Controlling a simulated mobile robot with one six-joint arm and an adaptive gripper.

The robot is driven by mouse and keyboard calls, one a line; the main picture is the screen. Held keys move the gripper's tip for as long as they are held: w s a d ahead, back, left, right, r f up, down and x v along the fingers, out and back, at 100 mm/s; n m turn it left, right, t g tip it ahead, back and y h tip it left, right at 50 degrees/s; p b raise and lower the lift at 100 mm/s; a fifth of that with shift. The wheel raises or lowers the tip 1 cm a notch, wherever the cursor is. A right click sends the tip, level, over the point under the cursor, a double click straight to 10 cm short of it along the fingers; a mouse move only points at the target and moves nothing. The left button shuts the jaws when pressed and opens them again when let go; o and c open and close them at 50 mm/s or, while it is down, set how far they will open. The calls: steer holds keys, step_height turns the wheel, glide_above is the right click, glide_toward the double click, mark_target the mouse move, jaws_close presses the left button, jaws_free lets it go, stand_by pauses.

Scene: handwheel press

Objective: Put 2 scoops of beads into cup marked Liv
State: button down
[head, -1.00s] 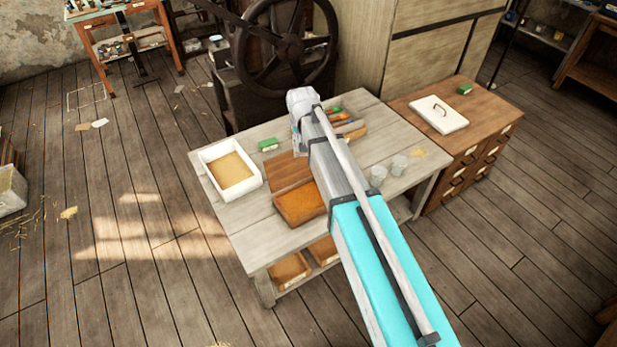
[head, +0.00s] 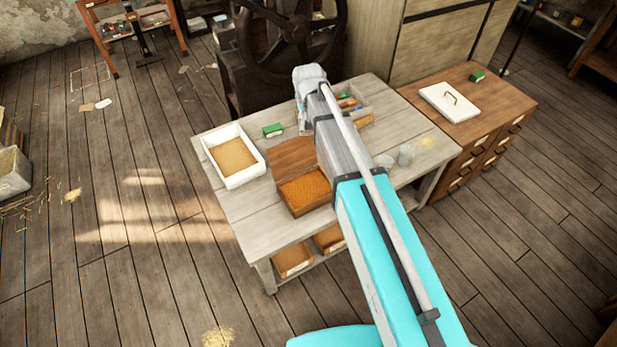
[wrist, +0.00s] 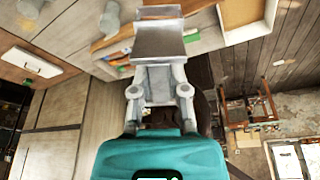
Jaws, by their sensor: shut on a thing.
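My gripper (wrist: 160,88) is shut on a grey, boxy thing (wrist: 160,42), perhaps a scoop, in the wrist view. In the head view my arm reaches over the table, and its wrist hides the fingers. A wooden box (head: 304,193) of orange beads stands left of my arm. A white tray (head: 261,176) with sand-coloured fill stands farther left. One small grey cup (head: 406,155) stands on the right of the table. Another cup (head: 384,160) beside it is partly hidden by my arm. I cannot read any name on the cups.
A green-and-white block (head: 273,130) lies behind the wooden box. A compartment tray (head: 362,104) with coloured items is partly behind my arm. A large handwheel (head: 292,30) stands behind the table. A brown cabinet (head: 500,120) with a white lid (head: 449,103) stands on the right.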

step_height(320, 180, down, 36)
steer(key=w+m+g+b, duration=0.2)
steer(key=m+g+b, duration=0.1)
steer(key=b, duration=3.1)
steer(key=shift+r+m+h+b, duration=0.15)
steer(key=shift+m+h+b, duration=0.15)
steer(key=shift+b, duration=0.05)
steer(key=shift+w+a+r, duration=0.1)
steer(key=shift+r, duration=0.1)
step_height(320, 180, up, 7)
steer(key=p, duration=0.7)
steer(key=shift+w+g, duration=0.15)
steer(key=shift+g, duration=0.15)
